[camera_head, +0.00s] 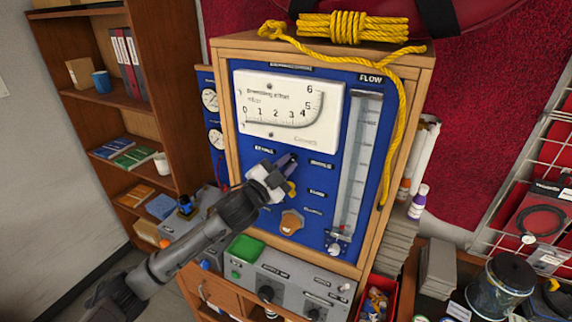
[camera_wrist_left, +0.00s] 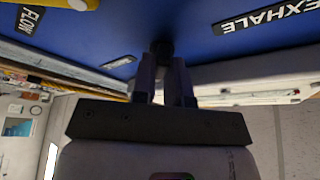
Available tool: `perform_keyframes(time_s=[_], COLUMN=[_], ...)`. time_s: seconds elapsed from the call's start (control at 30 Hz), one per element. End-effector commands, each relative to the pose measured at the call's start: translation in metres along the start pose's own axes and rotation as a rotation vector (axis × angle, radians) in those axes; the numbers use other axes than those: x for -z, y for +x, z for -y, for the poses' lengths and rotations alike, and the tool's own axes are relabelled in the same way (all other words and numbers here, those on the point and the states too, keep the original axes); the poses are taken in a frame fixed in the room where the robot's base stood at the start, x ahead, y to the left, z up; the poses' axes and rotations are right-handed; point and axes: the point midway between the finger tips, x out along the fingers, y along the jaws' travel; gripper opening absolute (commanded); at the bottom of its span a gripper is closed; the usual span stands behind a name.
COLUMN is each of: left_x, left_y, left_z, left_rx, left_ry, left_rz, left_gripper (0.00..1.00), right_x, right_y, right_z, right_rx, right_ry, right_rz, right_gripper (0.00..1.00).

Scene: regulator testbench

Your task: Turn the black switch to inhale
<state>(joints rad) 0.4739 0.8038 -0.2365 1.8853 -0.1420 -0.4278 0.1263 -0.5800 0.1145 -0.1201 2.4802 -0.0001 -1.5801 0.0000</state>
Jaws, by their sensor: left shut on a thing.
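The black switch (camera_wrist_left: 163,46) is on the blue panel (camera_wrist_left: 200,28), in the left wrist view, between the fingers of my left gripper (camera_wrist_left: 166,68). The fingers are shut on it. In the head view my left gripper (camera_head: 285,163) reaches the panel just below the white gauge, and its fingers hide most of the switch. The "EXHALE" label (camera_wrist_left: 265,13) is right of the switch in the wrist view. Another label (camera_wrist_left: 117,62), too small to read, is at left. In the head view a label (camera_head: 321,164) sits right of the fingers. My right gripper is not in view.
A white gauge (camera_head: 290,103) is above the gripper and a flow tube (camera_head: 357,160) to its right. A yellow knob (camera_head: 291,188) and an orange knob (camera_head: 291,222) are close below. Yellow rope (camera_head: 352,27) hangs down the right side. A grey control box (camera_head: 290,283) stands below.

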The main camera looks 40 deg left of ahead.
Motion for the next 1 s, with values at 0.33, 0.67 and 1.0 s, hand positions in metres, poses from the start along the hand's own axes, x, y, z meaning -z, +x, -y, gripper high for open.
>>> perform_keyframes(time_s=[0.33,0.67,1.0], left_x=[-0.001,-0.002,-0.005], left_y=[0.000,-0.006,-0.067], left_z=[0.000,-0.001,-0.005], left_rx=[0.000,0.000,-0.003], left_ry=[0.002,0.001,0.003], left_rz=[0.002,0.002,0.003], left_gripper=[0.39,0.39,0.39], right_x=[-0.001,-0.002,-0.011], right_y=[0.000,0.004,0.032], right_z=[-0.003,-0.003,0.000], right_rx=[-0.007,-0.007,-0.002], right_ry=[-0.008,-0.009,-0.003], right_rz=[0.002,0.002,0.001], right_gripper=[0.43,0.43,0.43])
